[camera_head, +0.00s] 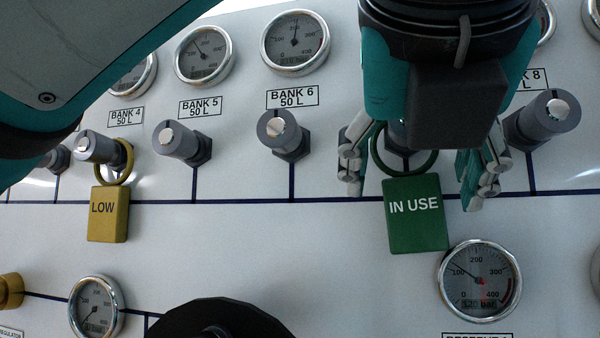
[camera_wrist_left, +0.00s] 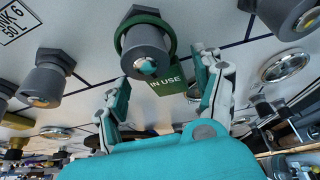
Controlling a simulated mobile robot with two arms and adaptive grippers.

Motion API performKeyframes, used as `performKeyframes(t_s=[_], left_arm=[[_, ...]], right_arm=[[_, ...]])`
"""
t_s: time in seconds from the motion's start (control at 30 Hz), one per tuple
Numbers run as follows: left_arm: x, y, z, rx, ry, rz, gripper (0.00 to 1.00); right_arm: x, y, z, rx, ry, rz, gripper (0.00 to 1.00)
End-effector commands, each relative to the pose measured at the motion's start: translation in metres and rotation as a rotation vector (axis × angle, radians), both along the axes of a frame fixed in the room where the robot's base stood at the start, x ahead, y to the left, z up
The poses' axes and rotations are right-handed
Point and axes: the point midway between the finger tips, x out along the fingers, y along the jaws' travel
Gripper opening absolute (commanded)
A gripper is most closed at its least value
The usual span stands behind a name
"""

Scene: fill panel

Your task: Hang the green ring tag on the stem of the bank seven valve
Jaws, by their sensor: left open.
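The green ring tag (camera_head: 417,224), marked IN USE, hangs against the panel below the bank seven valve (camera_head: 398,137). In the left wrist view the tag's green ring (camera_wrist_left: 119,38) encircles the grey valve (camera_wrist_left: 146,50), and the tag plate (camera_wrist_left: 166,83) hangs beside it. My left gripper (camera_head: 418,180) is open, with one finger on each side of the tag and ring; neither finger visibly grips it. The gripper's body hides most of the valve and its label in the head view. My right gripper is not in view.
The bank 6 valve (camera_head: 284,133) stands left of my left gripper and the bank 8 valve (camera_head: 541,119) right of it. A yellow LOW tag (camera_head: 108,214) hangs on the bank 4 valve (camera_head: 98,148). A gauge (camera_head: 480,281) sits below the green tag.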

Motion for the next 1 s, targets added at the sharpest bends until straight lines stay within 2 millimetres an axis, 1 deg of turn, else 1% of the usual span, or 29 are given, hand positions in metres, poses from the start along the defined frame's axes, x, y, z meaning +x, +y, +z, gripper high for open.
performKeyframes(t_s=[0.17,0.4,0.5,0.6,0.77,1.0], left_arm=[[-0.021,0.005,0.01,-0.001,-0.003,-0.002,0.69],[-0.067,0.017,0.031,-0.001,-0.003,-0.002,0.69],[-0.083,0.022,0.038,-0.001,-0.003,-0.001,0.69],[-0.095,0.026,0.044,-0.001,-0.003,0.001,0.69],[-0.104,0.028,0.048,0.0,-0.001,0.0,0.69],[-0.104,0.028,0.048,0.0,-0.001,0.0,0.69]], right_arm=[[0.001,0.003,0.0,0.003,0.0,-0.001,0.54],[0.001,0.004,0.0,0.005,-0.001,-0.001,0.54],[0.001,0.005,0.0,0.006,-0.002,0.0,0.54],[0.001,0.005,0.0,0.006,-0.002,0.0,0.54],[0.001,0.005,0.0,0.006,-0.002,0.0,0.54],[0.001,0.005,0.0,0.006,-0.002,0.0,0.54]])
